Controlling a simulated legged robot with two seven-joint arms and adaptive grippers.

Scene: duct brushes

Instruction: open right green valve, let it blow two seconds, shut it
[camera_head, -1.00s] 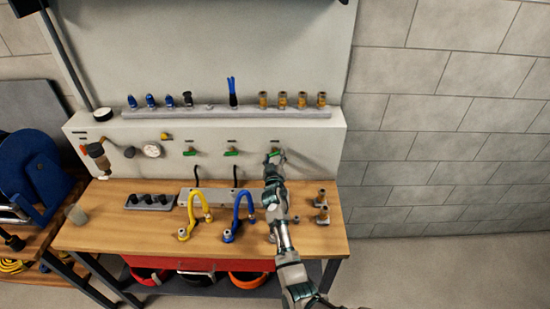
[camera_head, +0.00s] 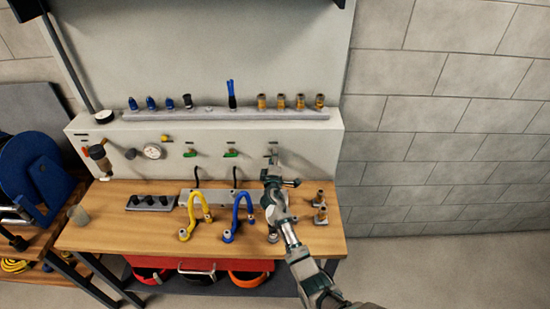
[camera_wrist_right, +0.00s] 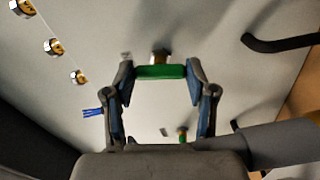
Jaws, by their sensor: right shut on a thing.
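The right green valve (camera_wrist_right: 160,72) is between the two fingertips of my right gripper (camera_wrist_right: 160,78) in the wrist view, and the gripper is shut on its handle. The handle lies crosswise to the handle of the middle green valve (camera_wrist_right: 182,136). In the head view my right gripper (camera_head: 273,162) is at the right end of the panel and hides the right valve's handle. The middle valve (camera_head: 231,154) and the left green valve (camera_head: 190,154) show there with level handles. My left gripper is not in view. Air flow cannot be seen.
A rail (camera_head: 225,115) above the valves holds blue and brass fittings and a blue brush (camera_head: 231,95). A blue hose (camera_head: 239,212) and a yellow hose (camera_head: 194,212) stand on the workbench (camera_head: 110,235), left of my arm. Brass fittings (camera_head: 321,207) stand to its right.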

